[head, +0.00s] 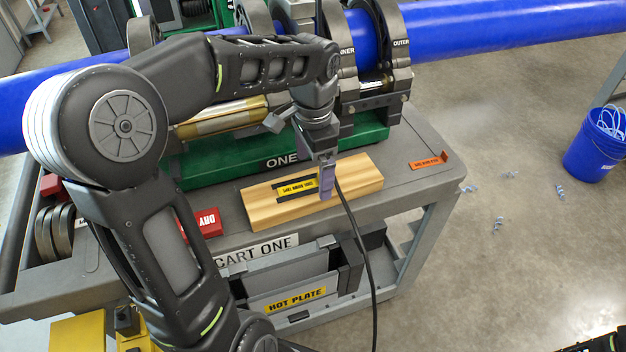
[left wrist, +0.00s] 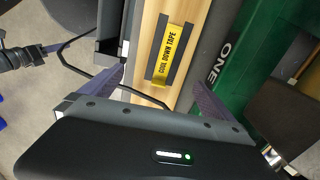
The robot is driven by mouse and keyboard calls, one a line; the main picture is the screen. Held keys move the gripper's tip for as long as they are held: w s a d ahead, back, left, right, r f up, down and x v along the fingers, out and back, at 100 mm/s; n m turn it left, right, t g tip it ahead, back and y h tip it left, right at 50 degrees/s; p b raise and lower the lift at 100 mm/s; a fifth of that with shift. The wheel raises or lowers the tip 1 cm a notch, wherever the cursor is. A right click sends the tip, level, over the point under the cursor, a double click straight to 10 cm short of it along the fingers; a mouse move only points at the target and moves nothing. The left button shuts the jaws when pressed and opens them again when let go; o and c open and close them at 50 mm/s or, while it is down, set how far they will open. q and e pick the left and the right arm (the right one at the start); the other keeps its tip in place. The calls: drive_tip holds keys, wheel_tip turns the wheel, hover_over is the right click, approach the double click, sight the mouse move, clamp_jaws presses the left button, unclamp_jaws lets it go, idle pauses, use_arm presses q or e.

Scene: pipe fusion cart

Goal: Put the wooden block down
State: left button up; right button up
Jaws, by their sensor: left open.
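The wooden block (head: 355,178) lies flat on the grey cart top, in front of the green base. A yellow label reading COOL DOWN TAPE (head: 297,187) sits in a dark holder on it. My left gripper (head: 326,180) points down at the block, its purple finger covering part of it. In the left wrist view my left gripper (left wrist: 160,88) is open, with the block (left wrist: 186,45) between its spread fingers. I cannot tell whether a finger touches it.
The green fusion machine base (head: 225,168) and clamps holding a blue pipe (head: 480,32) stand behind the block. A red DRY box (head: 207,222) is left of it, an orange-red strip (head: 428,162) right. A dark cable hangs over the cart's front edge. A blue bucket (head: 594,145) stands on the floor.

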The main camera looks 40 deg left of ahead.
use_arm(q)
wheel_tip(320, 180, up, 2)
drive_tip(key=shift+r, duration=0.1)
idle(0.6)
drive_tip(key=b, duration=0.4)
drive_tip(key=shift+f, duration=0.35)
drive_tip(key=shift+r, duration=0.45)
drive_tip(key=shift+f, duration=1.3)
